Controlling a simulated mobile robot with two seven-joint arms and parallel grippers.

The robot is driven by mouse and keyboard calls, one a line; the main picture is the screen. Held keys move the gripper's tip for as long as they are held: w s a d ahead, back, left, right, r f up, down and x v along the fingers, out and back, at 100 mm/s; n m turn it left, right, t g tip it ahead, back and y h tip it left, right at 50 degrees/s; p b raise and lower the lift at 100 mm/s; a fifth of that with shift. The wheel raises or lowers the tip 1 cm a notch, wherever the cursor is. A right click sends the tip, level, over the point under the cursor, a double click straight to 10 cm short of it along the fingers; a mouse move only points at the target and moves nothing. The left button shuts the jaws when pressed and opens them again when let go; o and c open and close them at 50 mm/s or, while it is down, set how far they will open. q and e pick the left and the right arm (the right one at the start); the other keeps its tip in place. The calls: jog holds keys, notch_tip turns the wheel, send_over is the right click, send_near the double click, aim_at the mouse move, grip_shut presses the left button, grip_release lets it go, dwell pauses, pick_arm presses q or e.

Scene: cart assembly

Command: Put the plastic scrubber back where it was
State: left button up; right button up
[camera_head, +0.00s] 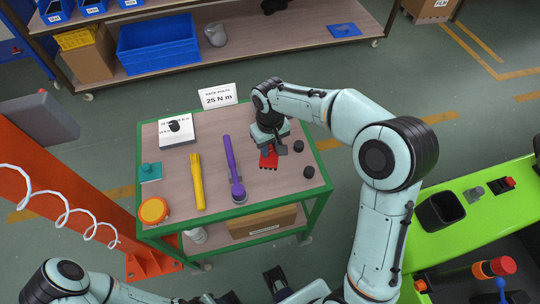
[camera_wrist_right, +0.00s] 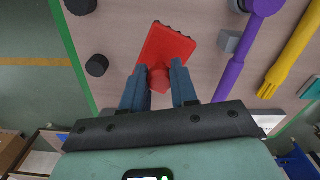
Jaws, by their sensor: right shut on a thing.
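The red scrubber (camera_head: 268,159), a flat red piece with a toothed edge and a knob-like grip, is at the right-middle of the green-framed cart's top (camera_head: 215,150). It also shows in the right wrist view (camera_wrist_right: 167,47). My right gripper (camera_head: 270,142) points down over it. In the wrist view its blue-grey fingers (camera_wrist_right: 160,88) are closed on the scrubber's red knob. I cannot tell whether the scrubber touches the cart top. My left arm (camera_head: 65,283) is at the bottom left; its gripper is not clearly visible.
Left of the scrubber lie a purple wrench-like tool (camera_head: 233,168) and a yellow tool (camera_head: 196,180). Black round pieces (camera_head: 308,172) are to its right. A "25 N m" sign (camera_head: 218,97) stands at the back. An orange round piece (camera_head: 153,211) sits front left.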

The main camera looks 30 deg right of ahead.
aim_at(270, 155)
jog(key=shift+f, duration=2.25)
jog(key=shift+f+b, duration=0.2)
jog(key=shift+b, duration=0.1)
jog(key=o, duration=0.9)
jog(key=shift+r, duration=0.35)
notch_tip(270, 155, up, 12)
jog(key=shift+f+p, duration=0.15)
jog(key=shift+p, duration=0.7)
